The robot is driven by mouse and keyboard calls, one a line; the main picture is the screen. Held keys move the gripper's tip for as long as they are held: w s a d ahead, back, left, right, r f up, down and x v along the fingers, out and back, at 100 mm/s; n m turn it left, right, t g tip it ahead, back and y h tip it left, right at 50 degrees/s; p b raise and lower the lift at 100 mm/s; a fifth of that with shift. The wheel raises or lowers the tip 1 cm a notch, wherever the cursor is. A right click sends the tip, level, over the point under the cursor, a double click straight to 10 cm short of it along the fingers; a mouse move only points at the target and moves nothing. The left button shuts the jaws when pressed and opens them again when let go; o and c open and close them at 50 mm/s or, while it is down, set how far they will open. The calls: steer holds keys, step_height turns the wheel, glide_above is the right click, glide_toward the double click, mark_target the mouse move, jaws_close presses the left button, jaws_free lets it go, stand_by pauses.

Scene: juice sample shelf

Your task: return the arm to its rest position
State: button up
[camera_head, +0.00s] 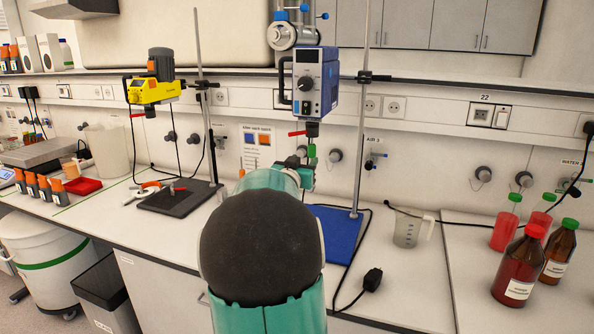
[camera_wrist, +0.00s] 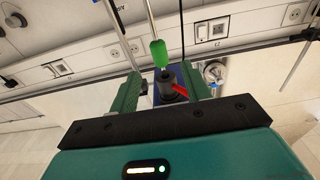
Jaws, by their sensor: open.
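My gripper (camera_wrist: 161,78) is open in the wrist view, with two dark green fingers apart. Between and beyond them are a black chuck with a red lever (camera_wrist: 178,88) and a bright green piece (camera_wrist: 159,52). I see no contact with either finger. In the head view, my arm reaches over the bench and its large black joint hides much of the gripper. The green piece (camera_head: 312,151) shows there just under the blue overhead stirrer (camera_head: 314,80).
A yellow stirrer (camera_head: 152,91) stands on the left above a dark base plate. A blue base plate (camera_head: 338,232), a clear beaker (camera_head: 408,232) and a black cable lie right of my arm. Red and brown bottles (camera_head: 521,265) stand at the right. Metal rods rise on both sides.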

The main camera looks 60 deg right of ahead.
steer(key=a, duration=0.3)
steer(key=s+a, duration=0.1)
steer(key=a, duration=0.1)
steer(key=shift+a+f, duration=0.1)
steer(key=shift+f, duration=0.05)
steer(key=shift+w, duration=0.1)
